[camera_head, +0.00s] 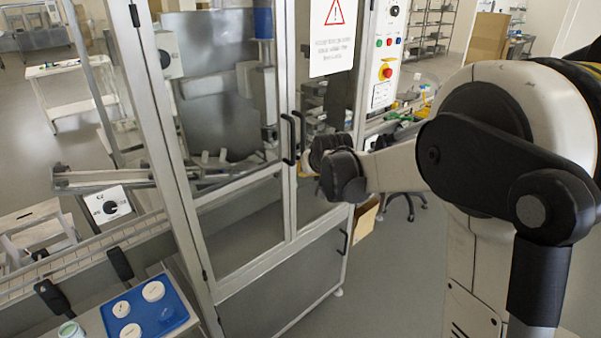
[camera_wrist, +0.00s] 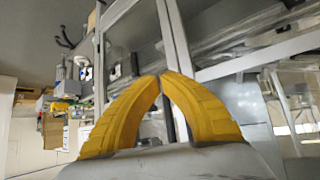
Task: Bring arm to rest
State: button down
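My gripper's two yellow fingers (camera_wrist: 160,76) show in the wrist view. They curve inward and their tips meet, with nothing visible between them. In the head view, my arm reaches from the right toward the machine's glazed doors (camera_head: 240,150), and the black wrist joints hide most of the gripper. Only a sliver of yellow shows beside the dark door handles (camera_head: 294,138). The doors look closed. Whether the gripper touches a handle or the door cannot be told.
A conveyor (camera_head: 90,262) runs at the lower left. Beside it, a blue tray (camera_head: 177,317) holds several white round lids. A control panel (camera_head: 386,65) with a red button is on the machine. A cardboard box (camera_head: 365,218) lies on the floor. Open floor is below my arm.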

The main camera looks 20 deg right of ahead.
jog(key=s+a+r+g+b, duration=0.1)
jog(key=s+b, duration=0.1)
jog(key=s, duration=0.8)
jog(key=s+a+r+b, duration=0.1)
jog(key=s+a+r, duration=0.1)
jog(key=s, duration=0.7)
jog(key=s+f+b, duration=0.1)
jog(key=s+f, duration=0.1)
jog(key=s, duration=0.4)
jog(key=s+a+f+g+b, duration=0.1)
jog(key=s+f, duration=0.2)
jog(key=s, duration=0.3)
jog(key=s+f+b, duration=0.1)
jog(key=s+f, duration=0.2)
jog(key=s, duration=0.3)
jog(key=shift+s+a+n+g+y, duration=0.15)
jog(key=shift+s+n+g+y, duration=0.1)
jog(key=shift+n+g+y, duration=0.05)
jog(key=shift+a, duration=0.1)
